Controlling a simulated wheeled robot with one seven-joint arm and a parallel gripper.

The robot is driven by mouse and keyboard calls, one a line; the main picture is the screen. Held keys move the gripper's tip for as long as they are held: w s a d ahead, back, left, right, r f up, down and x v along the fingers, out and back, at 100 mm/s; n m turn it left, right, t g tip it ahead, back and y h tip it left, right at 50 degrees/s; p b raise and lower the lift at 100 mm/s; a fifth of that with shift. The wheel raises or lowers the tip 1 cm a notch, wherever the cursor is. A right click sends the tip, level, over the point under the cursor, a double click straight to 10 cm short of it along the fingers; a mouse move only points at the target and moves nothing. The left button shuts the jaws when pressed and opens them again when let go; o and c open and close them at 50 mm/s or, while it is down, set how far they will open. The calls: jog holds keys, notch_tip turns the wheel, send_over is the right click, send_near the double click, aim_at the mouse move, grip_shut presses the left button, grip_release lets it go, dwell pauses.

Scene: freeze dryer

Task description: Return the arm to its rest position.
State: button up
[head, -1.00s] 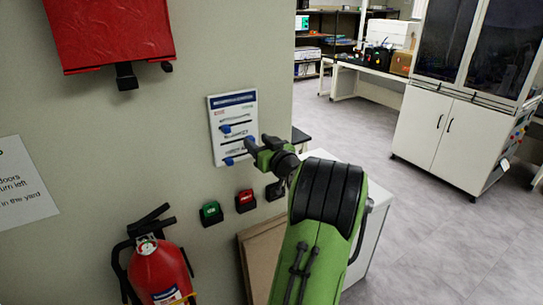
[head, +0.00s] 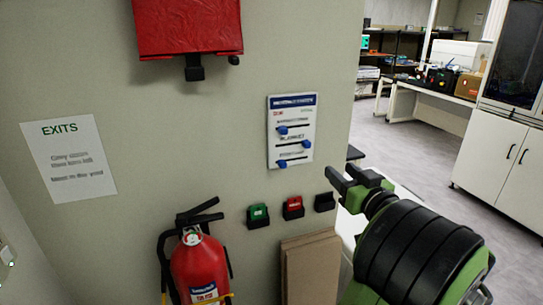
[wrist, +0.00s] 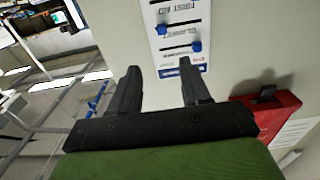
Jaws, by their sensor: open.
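My green and black arm reaches up from the lower right in the head view. My gripper (head: 338,182) is open and empty, in front of the wall to the lower right of the white slider panel (head: 291,131). In the wrist view my gripper (wrist: 158,85) shows two dark fingers apart with nothing between them. The panel (wrist: 178,38) with its blue sliders stands beyond the fingertips, apart from them as far as I can tell.
A red fire extinguisher (head: 200,268), green (head: 258,215) and red (head: 293,207) wall boxes, an exits sign (head: 68,160) and a red cover (head: 187,27) line the wall. Brown boards (head: 311,268) lean below. Open floor and a white cabinet (head: 490,165) lie right.

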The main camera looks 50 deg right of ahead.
jog(key=shift+w, duration=0.1)
jog(key=w+a+f+n+g+y, duration=0.2)
jog(key=w+a+f+n+y, duration=0.15)
jog(key=w+a, duration=0.55)
jog(key=w+a+f+n+g+y, duration=0.25)
jog(key=w+a+y, duration=0.3)
jog(key=a, duration=0.85)
jog(key=s+a+f+g, duration=0.2)
jog(key=s+a+f, duration=0.1)
jog(key=a, duration=0.7)
jog(key=s+a+f+g, duration=0.3)
jog(key=s+a, duration=0.3)
jog(key=s, duration=0.6)
jog(key=shift+f, duration=0.1)
